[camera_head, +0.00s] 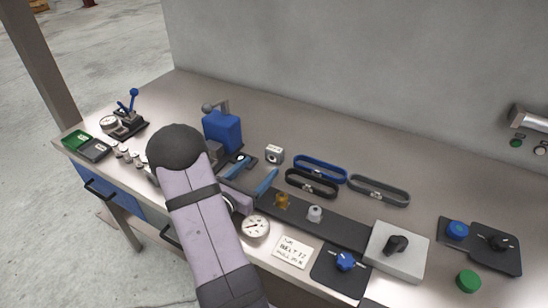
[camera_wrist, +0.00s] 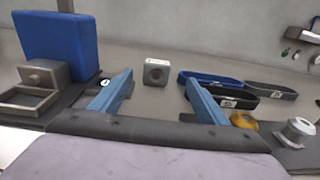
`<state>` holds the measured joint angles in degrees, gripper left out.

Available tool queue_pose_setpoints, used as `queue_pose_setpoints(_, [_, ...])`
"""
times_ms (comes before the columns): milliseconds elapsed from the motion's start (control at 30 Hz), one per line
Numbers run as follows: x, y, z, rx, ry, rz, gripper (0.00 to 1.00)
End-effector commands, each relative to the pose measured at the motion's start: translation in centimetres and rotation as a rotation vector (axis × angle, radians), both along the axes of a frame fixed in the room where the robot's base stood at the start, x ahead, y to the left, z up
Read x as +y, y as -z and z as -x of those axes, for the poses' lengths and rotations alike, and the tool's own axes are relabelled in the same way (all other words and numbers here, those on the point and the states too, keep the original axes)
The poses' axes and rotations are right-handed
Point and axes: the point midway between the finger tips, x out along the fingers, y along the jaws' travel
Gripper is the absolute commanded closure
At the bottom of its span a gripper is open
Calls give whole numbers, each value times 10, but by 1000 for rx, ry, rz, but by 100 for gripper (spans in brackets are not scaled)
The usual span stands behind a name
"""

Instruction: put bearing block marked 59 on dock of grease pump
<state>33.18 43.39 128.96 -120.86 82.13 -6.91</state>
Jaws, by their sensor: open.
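A light grey block with a round bore, which looks like the bearing block (camera_head: 274,155), stands upright on the bench; its marking is too small to read. In the wrist view the block (camera_wrist: 157,72) stands ahead, between the lines of my fingers and beyond their tips. My gripper (camera_head: 252,174) is open and empty, its blue fingers (camera_wrist: 158,90) spread apart and not touching the block. The blue box with a lever, apparently the grease pump (camera_head: 222,131), is left of the block. In the wrist view a square metal frame, possibly its dock (camera_wrist: 22,103), sits before the pump (camera_wrist: 60,45).
Blue (camera_head: 320,168), black (camera_head: 311,184) and grey (camera_head: 379,191) belts lie right of the block. A dark plate with brass (camera_head: 282,200) and silver fittings lies nearer. A wall stands behind.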

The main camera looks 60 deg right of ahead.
Motion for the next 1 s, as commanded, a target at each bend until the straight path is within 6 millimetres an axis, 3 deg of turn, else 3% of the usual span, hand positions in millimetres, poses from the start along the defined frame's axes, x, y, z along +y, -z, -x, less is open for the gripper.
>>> queue_pose_setpoints(233, [-17,-4,2,-9,15,-122,31])
queue_pose_setpoints(500, [-23,-14,-1,-12,-19,-219,31])
queue_pose_setpoints(733, [-25,-16,-1,-8,-28,-234,31])
queue_pose_setpoints(1000, [-43,-11,-1,-8,-27,-232,31])
